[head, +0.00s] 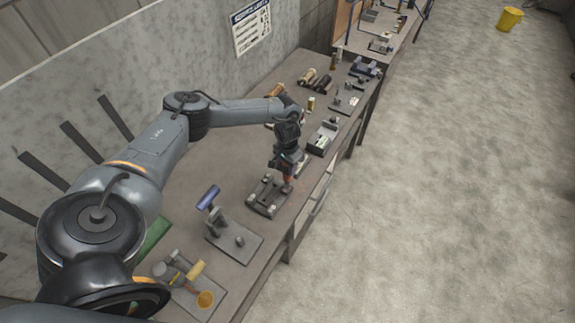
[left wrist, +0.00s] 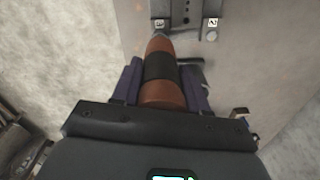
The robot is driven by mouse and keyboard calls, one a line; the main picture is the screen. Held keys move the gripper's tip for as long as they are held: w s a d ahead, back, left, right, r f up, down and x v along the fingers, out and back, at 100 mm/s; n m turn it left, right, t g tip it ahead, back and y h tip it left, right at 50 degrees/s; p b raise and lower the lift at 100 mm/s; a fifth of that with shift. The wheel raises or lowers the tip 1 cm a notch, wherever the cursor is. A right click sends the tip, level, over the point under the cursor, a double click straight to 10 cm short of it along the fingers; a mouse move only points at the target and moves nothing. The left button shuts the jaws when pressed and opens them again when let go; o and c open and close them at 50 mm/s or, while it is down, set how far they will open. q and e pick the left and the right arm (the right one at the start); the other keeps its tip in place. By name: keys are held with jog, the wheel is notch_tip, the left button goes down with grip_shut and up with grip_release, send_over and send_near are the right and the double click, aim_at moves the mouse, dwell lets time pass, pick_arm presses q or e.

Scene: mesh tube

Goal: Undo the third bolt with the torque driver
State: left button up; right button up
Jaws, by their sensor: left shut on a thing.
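My left gripper (head: 287,165) points down over the workbench, beside and above a dark fixture plate (head: 266,197) with small light blocks on it. It is shut on the torque driver (head: 287,183), which shows orange below the fingers. In the left wrist view the torque driver (left wrist: 160,72) is copper-brown with a black band, between the two purple-blue fingers (left wrist: 160,88). Its far end reaches toward a grey fixture with white numbered labels (left wrist: 212,22). The driver's tip and the bolt under it are too small or hidden to make out. My right gripper is not in view.
More fixtures and dark cylinders (head: 322,82) stand farther along.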

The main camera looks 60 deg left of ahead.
pick_arm(q)
jog(key=shift+w+p, duration=0.1)
jog(key=shift+p, duration=0.55)
dwell(1.3)
dwell(0.7)
jog(key=shift+f, duration=0.5)
dwell(0.4)
jog(key=shift+a+f, duration=0.1)
dwell(0.8)
jog(key=shift+p, duration=0.45)
dwell(0.3)
